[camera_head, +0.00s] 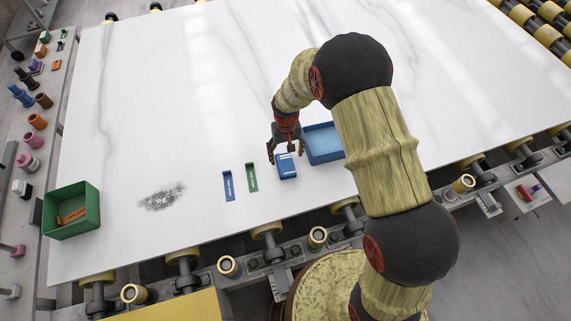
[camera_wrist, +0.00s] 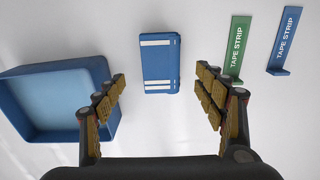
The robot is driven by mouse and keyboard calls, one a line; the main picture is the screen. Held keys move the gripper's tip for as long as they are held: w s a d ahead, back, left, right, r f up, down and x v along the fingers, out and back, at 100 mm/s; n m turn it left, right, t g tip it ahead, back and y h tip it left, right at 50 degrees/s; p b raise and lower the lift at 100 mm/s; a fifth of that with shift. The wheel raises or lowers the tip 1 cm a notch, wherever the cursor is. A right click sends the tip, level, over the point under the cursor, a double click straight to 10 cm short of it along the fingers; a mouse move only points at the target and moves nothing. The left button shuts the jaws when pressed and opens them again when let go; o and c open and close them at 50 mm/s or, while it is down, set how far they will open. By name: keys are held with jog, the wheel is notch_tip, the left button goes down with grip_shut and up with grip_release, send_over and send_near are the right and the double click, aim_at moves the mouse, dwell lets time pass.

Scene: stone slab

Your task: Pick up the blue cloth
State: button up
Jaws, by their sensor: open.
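The blue cloth (camera_head: 286,167), a folded rectangular block with white stripes, lies on the white stone slab (camera_head: 210,90) near its front edge. My gripper (camera_head: 285,151) is open and empty, just behind and above the cloth in the head view. In the wrist view its two fingers (camera_wrist: 161,82) stand wide apart, to the left and right of the cloth's near end. No contact with the cloth shows.
A blue tray (camera_head: 323,160) stands close to the right of the cloth. A blue tape strip (camera_head: 229,186) and a green tape strip (camera_head: 252,178) lie to its left. A dark smudge (camera_head: 162,197) and a green bin (camera_head: 92,202) are farther left. The slab behind is clear.

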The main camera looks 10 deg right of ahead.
aim_at(286, 163)
jog(key=f, duration=0.7)
jog(key=shift+w+a+f+b, duration=0.1)
jog(key=shift+w+f+b, duration=0.15)
jog(key=shift+w+b, duration=0.05)
jog(key=c, duration=1.1)
jog(key=shift+c, duration=0.5)
jog(key=shift+r, duration=0.15)
